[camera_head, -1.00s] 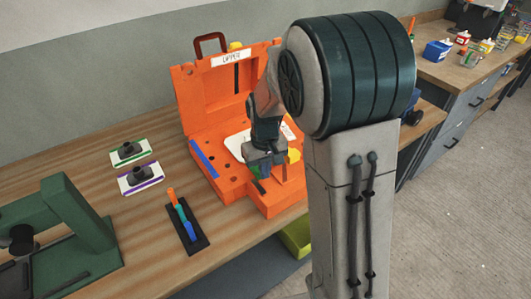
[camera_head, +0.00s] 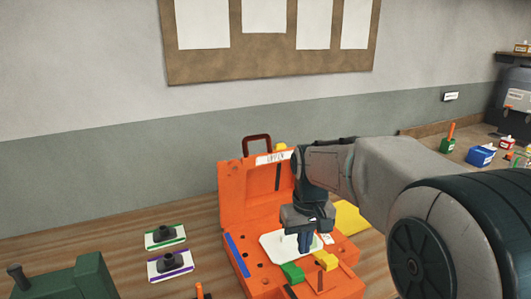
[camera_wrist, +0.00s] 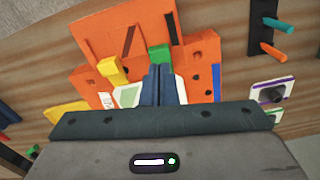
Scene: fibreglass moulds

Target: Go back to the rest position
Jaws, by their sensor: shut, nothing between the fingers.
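My gripper (camera_head: 305,246) hangs above the open orange case (camera_head: 245,208), with its dark fingers closed together and empty. In the wrist view the closed fingers (camera_wrist: 165,84) point at the case (camera_wrist: 202,62). The case holds a white plate (camera_head: 271,243), a green block (camera_head: 292,272), a yellow block (camera_head: 326,260) and a blue strip (camera_head: 237,255). The green block (camera_wrist: 160,55) and the yellow block (camera_wrist: 112,71) also show in the wrist view, by the fingertips. The gripper hides part of the white plate.
Two dark-knobbed pieces on white plates, green-edged (camera_head: 165,236) and purple-edged (camera_head: 170,265), lie left of the case. A green machine (camera_head: 75,280) stands at the front left. A yellow sheet (camera_head: 349,217) lies right of the case. Bare bench lies to the left; the wall is behind.

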